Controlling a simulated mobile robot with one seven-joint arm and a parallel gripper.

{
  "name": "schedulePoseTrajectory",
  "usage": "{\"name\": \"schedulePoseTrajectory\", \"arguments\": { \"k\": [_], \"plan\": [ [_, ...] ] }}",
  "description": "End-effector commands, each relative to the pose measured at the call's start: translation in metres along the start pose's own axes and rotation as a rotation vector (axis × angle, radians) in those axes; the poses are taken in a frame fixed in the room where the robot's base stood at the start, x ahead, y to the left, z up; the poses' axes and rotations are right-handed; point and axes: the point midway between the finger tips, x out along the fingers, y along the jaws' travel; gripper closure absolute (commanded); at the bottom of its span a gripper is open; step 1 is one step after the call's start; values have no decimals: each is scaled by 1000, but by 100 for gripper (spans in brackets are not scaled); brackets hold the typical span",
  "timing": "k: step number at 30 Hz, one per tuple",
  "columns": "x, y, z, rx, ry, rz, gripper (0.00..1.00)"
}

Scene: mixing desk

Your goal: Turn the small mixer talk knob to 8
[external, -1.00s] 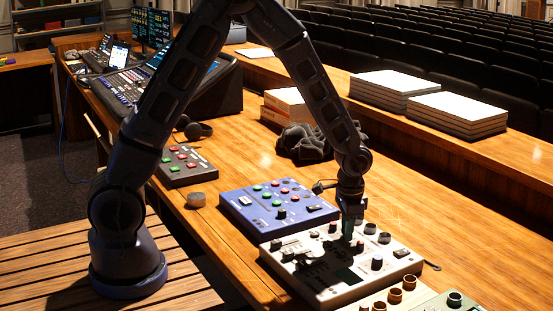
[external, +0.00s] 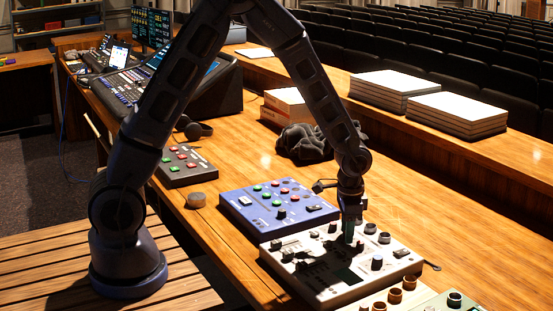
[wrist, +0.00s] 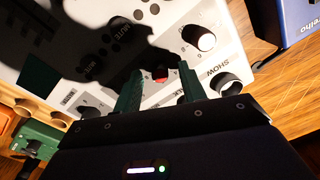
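The white mixer panel (external: 330,290) lies on the desk at the lower middle, with several dark knobs and buttons on top. My gripper (external: 350,238) points down over its middle. In the wrist view, my gripper's two green fingers (wrist: 158,76) are apart, reaching down to the white panel. A small red-topped part (wrist: 160,72) lies between the fingertips, in shadow; I cannot tell whether either finger touches it. A white-topped knob (wrist: 200,38) stands to the right, and a dark knob (wrist: 226,84) sits by the word SHOW.
A blue panel (external: 248,212) with coloured buttons stands just behind the white one. A panel with brown knobs (external: 395,295) is close in front. A black cable end (external: 433,266) lies at the right. Bare desk (external: 450,240) is free to the right.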

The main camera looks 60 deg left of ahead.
Motion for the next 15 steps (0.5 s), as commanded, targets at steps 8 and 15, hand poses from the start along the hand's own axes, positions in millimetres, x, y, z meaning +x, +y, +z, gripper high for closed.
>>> {"name": "schedulePoseTrajectory", "arguments": {
  "k": [8,15],
  "plan": [
    [-8,0,0,0,2,0,59],
    [-44,0,-1,-1,4,-1,59]
  ]
}}
